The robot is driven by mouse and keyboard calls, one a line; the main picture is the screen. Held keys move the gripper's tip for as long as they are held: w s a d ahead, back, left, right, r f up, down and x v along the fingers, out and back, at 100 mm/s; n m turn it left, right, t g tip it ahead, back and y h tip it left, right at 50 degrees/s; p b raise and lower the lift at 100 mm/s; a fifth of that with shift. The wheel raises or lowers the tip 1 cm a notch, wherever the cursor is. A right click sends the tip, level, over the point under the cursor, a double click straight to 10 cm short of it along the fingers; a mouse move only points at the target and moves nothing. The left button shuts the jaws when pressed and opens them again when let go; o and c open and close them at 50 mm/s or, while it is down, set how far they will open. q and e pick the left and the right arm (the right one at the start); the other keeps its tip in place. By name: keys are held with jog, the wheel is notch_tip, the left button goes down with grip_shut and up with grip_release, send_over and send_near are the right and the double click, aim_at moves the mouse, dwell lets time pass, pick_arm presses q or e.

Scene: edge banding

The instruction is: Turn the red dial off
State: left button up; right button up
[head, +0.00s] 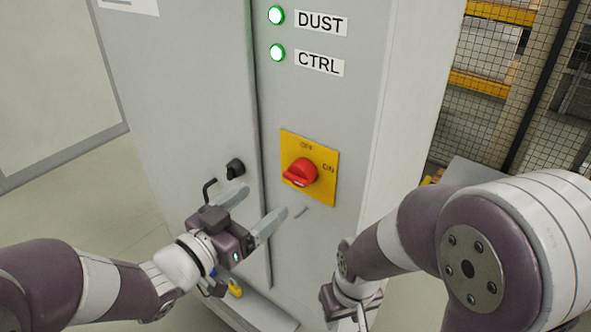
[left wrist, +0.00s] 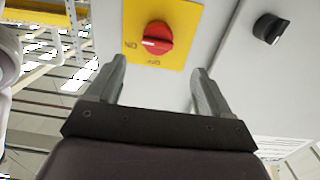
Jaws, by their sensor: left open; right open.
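The red dial (head: 301,173) sits on a yellow plate (head: 325,193) marked OFF at the top and ON at the right, on the grey cabinet front. In the left wrist view the dial (left wrist: 157,38) has a white mark pointing towards the ON label. My left gripper (head: 252,208) is open and empty, below and left of the dial in the head view. In the left wrist view, the dial shows beyond and between the fingertips (left wrist: 158,68), apart from them.
A black knob (head: 235,167) is on the cabinet door left of the dial, near my left gripper. Two lit green lamps (head: 276,34) labelled DUST and CTRL are above. A yellow padlock (head: 235,289) is low on the cabinet. Mesh fencing (head: 480,125) stands behind at the right.

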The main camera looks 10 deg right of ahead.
aim_at(293, 179)
pick_arm(q)
jog(key=p+x, duration=0.4)
jog(key=x, duration=0.6)
jog(key=shift+d+r, duration=0.1)
jog(key=shift+d, duration=0.25)
jog(key=shift+s+r, duration=0.15)
jog(key=shift+s, duration=0.15)
jog(key=shift+w+a, duration=0.1)
jog(key=shift+w, duration=0.05)
jog(key=shift+c, duration=1.2)
jog(key=shift+w, duration=0.15)
jog(key=c, duration=0.5)
jog(key=shift+c, duration=1.2)
pick_arm(e)
jog(key=r, duration=0.2)
jog(key=s+r, duration=0.1)
jog(key=r, duration=0.2)
jog(key=shift+a, duration=0.15)
